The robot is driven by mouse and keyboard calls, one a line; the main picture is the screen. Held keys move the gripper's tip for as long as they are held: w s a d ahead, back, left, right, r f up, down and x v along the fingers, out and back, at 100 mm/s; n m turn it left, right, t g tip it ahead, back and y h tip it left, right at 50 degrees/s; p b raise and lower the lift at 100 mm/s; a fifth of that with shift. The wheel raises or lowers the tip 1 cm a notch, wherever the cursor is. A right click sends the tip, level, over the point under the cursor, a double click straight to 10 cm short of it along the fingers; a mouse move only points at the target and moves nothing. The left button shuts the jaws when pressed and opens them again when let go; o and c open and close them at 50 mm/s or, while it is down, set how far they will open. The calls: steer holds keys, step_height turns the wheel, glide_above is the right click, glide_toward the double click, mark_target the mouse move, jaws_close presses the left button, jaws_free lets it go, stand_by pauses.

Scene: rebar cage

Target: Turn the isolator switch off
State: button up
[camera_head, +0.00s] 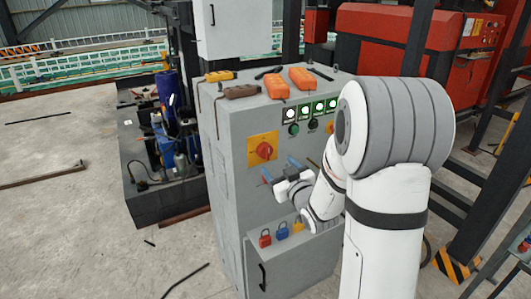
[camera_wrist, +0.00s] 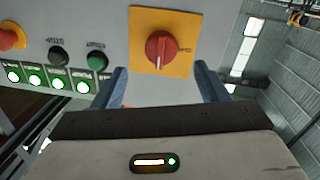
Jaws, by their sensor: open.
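The isolator switch is a red rotary knob (camera_head: 264,151) on a yellow plate, on the front of the grey cabinet. In the wrist view the red knob (camera_wrist: 161,48) sits at top centre, with its white pointer line pointing down in the picture towards my gripper. A small dark mark is on the plate to its right, too small to read. My gripper (camera_head: 280,169) is open and empty, with its blue fingers just right of and below the plate in the head view. In the wrist view my fingers (camera_wrist: 160,72) are spread to either side below the knob, apart from it.
Green-lit indicators (camera_head: 309,110) and push buttons (camera_head: 293,129) sit right of the plate on the cabinet (camera_head: 232,180). Red, blue and yellow padlocks (camera_head: 282,231) hang below my gripper. Orange handheld units (camera_head: 277,86) lie on top. A white box (camera_head: 232,28) is above.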

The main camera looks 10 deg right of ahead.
mark_target(268, 154)
steer(key=p+x, duration=0.2)
steer(key=x, duration=0.5)
steer(key=shift+w+a+r, duration=0.1)
steer(key=shift+w+a, duration=0.05)
steer(key=shift+w, duration=0.25)
steer(key=shift+c, duration=0.6)
